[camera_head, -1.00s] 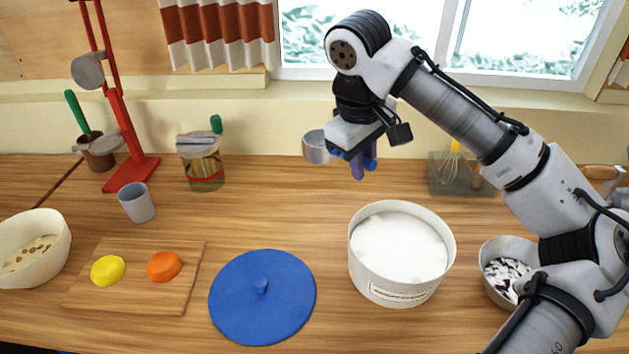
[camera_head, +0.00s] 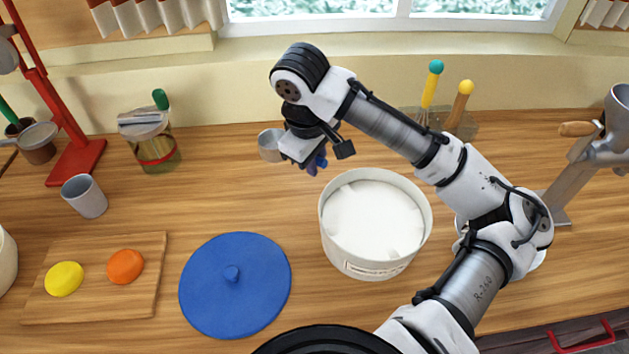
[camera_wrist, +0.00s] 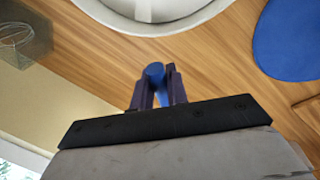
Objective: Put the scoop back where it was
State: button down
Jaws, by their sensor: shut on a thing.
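My gripper (camera_head: 314,163) is shut on the blue handle of the scoop. The scoop's grey metal cup (camera_head: 270,146) sticks out to the left of my gripper in the head view. The scoop is held above the counter, behind the white tub. In the wrist view, the blue handle (camera_wrist: 155,75) is between the fingers, and the cup is out of sight. The round white tub (camera_head: 346,250) is open and holds white powder. Its blue lid (camera_head: 205,286) with a knob lies flat on the counter to its left.
A cutting board (camera_head: 90,306) holds a yellow and an orange piece. A grey cup (camera_head: 84,197), a glass jar (camera_head: 153,148) and a red stand (camera_head: 77,160) are at left. A container with utensils (camera_head: 460,122) and a metal grinder (camera_head: 580,165) are at right.

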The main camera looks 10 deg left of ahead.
jog(key=x, duration=0.2)
jog(key=s+x, duration=0.1)
jog(key=x, duration=0.4)
jog(key=shift+s+a+f+p, duration=0.1)
jog(key=shift+a+f+p, duration=0.2)
jog(key=shift+p, duration=0.1)
jog(key=shift+f, duration=0.1)
jog(key=c, duration=1.4)
grip_release()
jog(key=b+v, duration=0.2)
jog(key=v, duration=1)
jog(key=shift+r, duration=0.2)
